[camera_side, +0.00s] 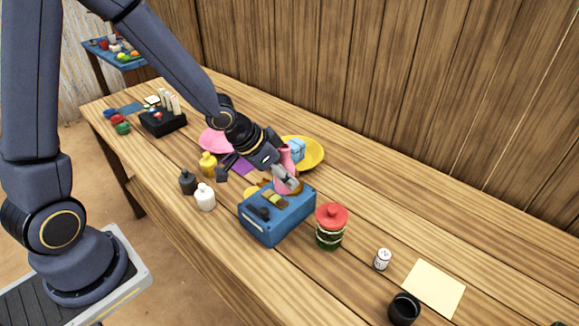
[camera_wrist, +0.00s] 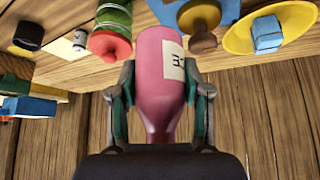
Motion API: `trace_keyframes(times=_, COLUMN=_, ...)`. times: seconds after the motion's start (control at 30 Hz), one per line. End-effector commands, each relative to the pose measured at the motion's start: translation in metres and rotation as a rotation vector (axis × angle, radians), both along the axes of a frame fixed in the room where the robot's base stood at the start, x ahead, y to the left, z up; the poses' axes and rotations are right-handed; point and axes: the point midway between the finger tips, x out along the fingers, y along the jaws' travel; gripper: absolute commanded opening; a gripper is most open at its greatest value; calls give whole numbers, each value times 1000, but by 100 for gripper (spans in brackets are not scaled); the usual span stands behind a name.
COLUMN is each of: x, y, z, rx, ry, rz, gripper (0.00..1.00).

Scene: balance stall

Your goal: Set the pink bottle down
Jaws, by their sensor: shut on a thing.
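My gripper (camera_side: 288,180) is shut on the pink bottle (camera_side: 285,160). In the side view the bottle is partly hidden by the gripper, behind the blue box and in front of the yellow plate. In the wrist view the pink bottle (camera_wrist: 155,75) fills the middle between the two fingers of my gripper (camera_wrist: 160,100). A white label with dark marks shows on its side. I cannot tell whether its base touches anything.
A blue box (camera_side: 262,229) stands close by, with a red-lidded jar (camera_side: 330,238) to its right. The yellow plate (camera_side: 316,154) holds a light blue block (camera_side: 297,149). White (camera_side: 204,198), black (camera_side: 187,182) and yellow (camera_side: 208,164) bottles stand to the left. Bare wood lies at the right rear.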

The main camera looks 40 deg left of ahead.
Motion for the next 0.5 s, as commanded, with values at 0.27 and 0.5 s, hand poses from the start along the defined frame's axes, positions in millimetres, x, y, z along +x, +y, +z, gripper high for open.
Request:
trace_keyframes(times=0.27, x=-38, y=-88, z=-35, rx=-2, ry=4, rz=-389, gripper=2)
trace_keyframes(times=0.5, x=-82, y=-140, z=-59, rx=0, ry=2, rz=-635, gripper=2)
